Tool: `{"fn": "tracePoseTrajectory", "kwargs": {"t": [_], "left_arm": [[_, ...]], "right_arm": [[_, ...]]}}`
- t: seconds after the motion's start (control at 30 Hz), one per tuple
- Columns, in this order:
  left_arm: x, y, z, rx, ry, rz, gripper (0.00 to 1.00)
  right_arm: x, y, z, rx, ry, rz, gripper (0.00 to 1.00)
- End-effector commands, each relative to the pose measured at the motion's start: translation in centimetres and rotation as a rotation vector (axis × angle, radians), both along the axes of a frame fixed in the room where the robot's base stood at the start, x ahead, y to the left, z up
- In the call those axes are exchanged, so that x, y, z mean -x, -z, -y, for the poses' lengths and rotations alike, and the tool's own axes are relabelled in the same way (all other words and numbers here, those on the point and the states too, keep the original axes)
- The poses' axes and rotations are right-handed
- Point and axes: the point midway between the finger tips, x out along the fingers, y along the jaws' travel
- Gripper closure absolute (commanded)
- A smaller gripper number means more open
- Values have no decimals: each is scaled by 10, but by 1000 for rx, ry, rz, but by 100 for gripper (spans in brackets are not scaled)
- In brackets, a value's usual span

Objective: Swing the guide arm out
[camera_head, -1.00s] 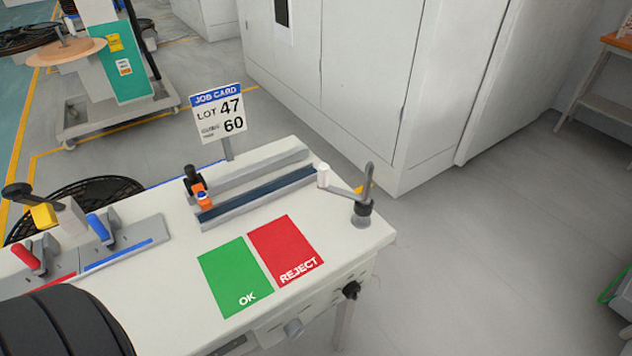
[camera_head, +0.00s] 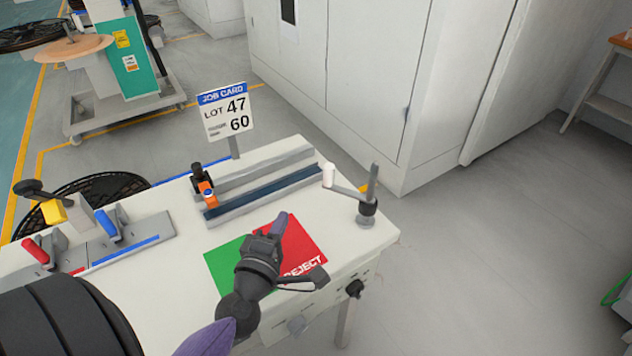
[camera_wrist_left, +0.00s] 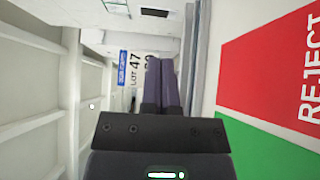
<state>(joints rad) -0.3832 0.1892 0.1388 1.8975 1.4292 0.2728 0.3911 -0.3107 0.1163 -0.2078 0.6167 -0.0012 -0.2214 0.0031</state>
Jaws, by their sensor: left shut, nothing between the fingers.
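The guide arm (camera_head: 346,190) is a grey bar on an upright post with a dark collar, near the right corner of the white bench. Its free end carries a white roller (camera_head: 328,175) and points left, towards the end of the rail. My left gripper (camera_head: 281,222) is over the red REJECT patch, to the left of and nearer than the guide arm, and apart from it. In the left wrist view its two fingers (camera_wrist_left: 162,85) are together with nothing between them. The guide arm is not clearly visible in that view. My right gripper is not in view.
The long rail (camera_head: 265,192) with an orange and black clamp (camera_head: 205,188) lies behind the patches. The job card (camera_head: 226,111) stands behind it. Red (camera_head: 37,250) and blue (camera_head: 106,226) handled clamps are at left. Floor beyond the bench's right edge is clear.

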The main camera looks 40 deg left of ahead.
Motion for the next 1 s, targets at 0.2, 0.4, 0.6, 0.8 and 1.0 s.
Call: {"fn": "tracePoseTrajectory", "kwargs": {"t": [0.2, 0.4, 0.6, 0.8, 1.0], "left_arm": [[-44, -2, -14, -3, 2, 3, 100], [-85, 0, -27, -5, 4, 2, 100], [-112, 0, -14, -2, 5, 0, 100], [-121, -1, -8, -4, 6, -1, 100], [-121, -1, -8, -5, 6, -2, 100]], "right_arm": [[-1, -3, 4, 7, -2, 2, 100], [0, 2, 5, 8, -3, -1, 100], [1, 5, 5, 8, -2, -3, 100], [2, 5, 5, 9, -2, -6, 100], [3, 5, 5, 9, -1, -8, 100]]}}
